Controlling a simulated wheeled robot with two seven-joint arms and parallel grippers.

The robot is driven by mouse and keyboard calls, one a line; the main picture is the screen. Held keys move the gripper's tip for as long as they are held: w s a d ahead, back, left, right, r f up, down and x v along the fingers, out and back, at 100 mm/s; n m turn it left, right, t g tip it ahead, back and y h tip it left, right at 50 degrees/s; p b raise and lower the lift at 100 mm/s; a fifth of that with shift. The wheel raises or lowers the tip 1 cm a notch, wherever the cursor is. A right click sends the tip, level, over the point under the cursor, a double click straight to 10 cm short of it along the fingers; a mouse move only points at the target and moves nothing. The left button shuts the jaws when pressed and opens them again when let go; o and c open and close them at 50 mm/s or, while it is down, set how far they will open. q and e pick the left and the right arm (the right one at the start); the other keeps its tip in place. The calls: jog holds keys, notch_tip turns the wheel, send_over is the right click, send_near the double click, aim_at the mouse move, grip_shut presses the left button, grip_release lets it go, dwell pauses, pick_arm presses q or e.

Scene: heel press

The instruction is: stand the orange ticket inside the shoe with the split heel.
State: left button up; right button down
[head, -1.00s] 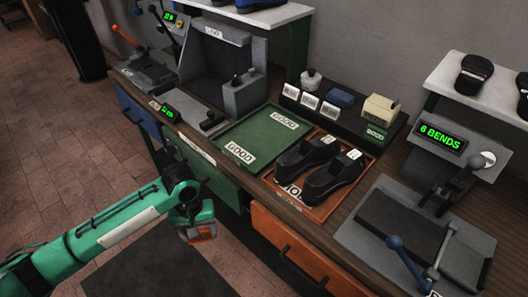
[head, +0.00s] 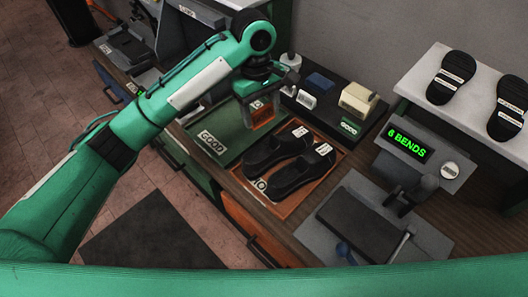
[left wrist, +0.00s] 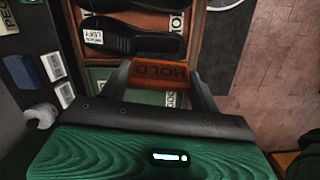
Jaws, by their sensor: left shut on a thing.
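My left gripper (head: 261,104) is shut on the orange ticket (head: 263,118), holding it above the green GOOD tray. In the left wrist view the ticket (left wrist: 160,74) reads HOLD and sits between both fingers. Two black shoes lie side by side in the orange tray (head: 252,199), just right of the ticket: a far shoe (head: 270,151) and a near shoe (head: 297,175). Each has a white label at one end. In the left wrist view the closer shoe (left wrist: 140,40) has a label ending in LEFT. I cannot tell which heel is split. My right gripper is not in view.
The green GOOD tray (head: 195,129) is under my left arm. A bending machine (head: 365,225) with a "6 BENDS" display (head: 407,145) stands at right. A dark rack with a cream box (head: 358,100) is behind the trays. A white shelf holds more shoes (head: 452,78).

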pick_arm(q)
jog(key=p, duration=0.3)
send_over(261, 161)
notch_tip(261, 161, down, 13)
jog(key=shift+f, duration=2.55)
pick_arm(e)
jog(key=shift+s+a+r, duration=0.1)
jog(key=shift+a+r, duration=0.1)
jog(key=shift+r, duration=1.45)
pick_arm(q)
jog(key=shift+d+f, duration=0.1)
jog(key=o, duration=0.7)
jog(key=shift+c, duration=0.2)
